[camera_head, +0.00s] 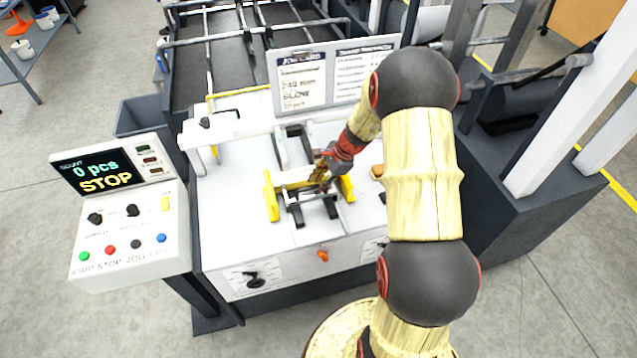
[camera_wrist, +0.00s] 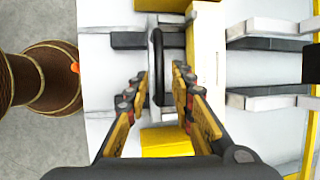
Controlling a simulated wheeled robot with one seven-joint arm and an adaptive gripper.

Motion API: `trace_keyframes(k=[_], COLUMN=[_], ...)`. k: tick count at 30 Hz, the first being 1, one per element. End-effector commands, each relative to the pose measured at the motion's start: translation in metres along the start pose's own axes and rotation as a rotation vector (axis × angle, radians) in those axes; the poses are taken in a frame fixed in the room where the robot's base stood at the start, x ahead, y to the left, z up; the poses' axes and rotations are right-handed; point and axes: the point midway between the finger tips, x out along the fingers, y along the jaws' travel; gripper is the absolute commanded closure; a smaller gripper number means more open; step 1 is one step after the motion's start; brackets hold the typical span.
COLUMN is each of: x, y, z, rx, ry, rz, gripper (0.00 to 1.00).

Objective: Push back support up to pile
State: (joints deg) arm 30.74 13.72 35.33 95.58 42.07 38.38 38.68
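My gripper (camera_head: 322,178) is low at the crossbar. In the wrist view my gripper (camera_wrist: 162,72) has its fingers apart, one on each side of the handle, with visible gaps. Dark rails (camera_head: 298,215) stick out toward me below the crossbar. I cannot make out a pile clearly.
The white table (camera_head: 232,235) is clear left of the guides. A control panel (camera_head: 130,215) reading "0 pcs STOP" stands left. A job card board (camera_head: 302,80) stands behind. An orange knob (camera_head: 322,256) is on the front face. A small brown object (camera_head: 377,171) lies right.

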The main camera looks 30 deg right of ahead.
Motion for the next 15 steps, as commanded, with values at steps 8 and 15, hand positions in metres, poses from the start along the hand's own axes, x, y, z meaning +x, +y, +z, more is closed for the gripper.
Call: trace_keyframes(k=[8,15], x=[0.000,-0.016], y=[0.001,-0.001], z=[0.000,0.000], rx=[0.000,0.000], ry=[0.000,0.001], rz=[0.001,-0.002], gripper=[0.71,0.71])
